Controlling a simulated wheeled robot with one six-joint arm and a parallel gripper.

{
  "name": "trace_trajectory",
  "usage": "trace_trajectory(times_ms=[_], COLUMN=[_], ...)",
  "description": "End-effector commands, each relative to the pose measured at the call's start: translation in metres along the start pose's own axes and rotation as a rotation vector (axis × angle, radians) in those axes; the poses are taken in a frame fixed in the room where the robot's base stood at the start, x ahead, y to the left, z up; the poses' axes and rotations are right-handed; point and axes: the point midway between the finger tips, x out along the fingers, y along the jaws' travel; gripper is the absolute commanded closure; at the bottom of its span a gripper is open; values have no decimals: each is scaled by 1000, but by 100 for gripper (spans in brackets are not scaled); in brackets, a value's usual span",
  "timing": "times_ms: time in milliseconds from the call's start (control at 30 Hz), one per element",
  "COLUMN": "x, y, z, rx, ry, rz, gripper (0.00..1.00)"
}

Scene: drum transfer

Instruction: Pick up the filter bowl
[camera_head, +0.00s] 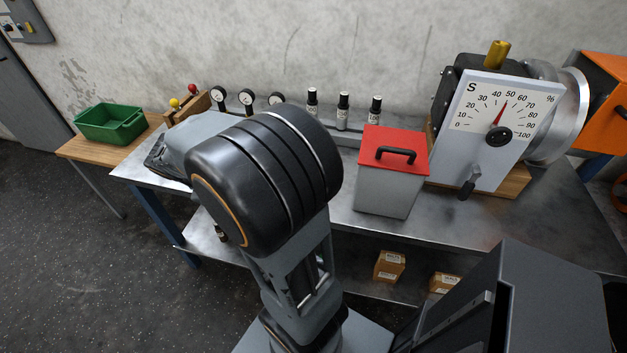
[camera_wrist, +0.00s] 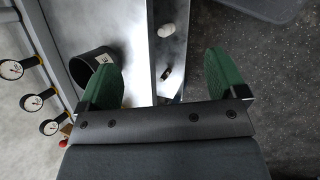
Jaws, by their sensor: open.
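A dark, open-topped round bowl with a small pale label, which I take to be the filter bowl (camera_wrist: 88,62), is in the upper left of the wrist view, by the metal bench. My gripper (camera_wrist: 160,65) is open, with two green finger pads spread apart. The left finger partly covers the bowl, which lies mostly left of the gap between the fingers. Nothing is held. I cannot tell whether the finger touches the bowl. In the head view my arm hides the bowl and the fingertips.
Several gauges (camera_wrist: 33,103) line the left of the wrist view. A red-lidded grey bin (camera_head: 388,190) and a dial machine (camera_head: 480,120) stand on the right of the bench (camera_head: 350,222). A green crate (camera_head: 109,123) sits on the left side table. Boxes (camera_head: 390,266) lie on the lower shelf.

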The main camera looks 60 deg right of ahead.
Motion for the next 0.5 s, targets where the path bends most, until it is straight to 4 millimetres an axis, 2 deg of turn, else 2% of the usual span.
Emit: trace_trajectory(times_ms=[33,200,333,500], x=[24,73,100,118], y=[18,71,98,114], z=[-3,-2,-1,0], rx=[-63,-269,-383,-458], ry=[-107,-407,-567,-673], rz=[13,47,50,47], gripper=[10,10,10,10])
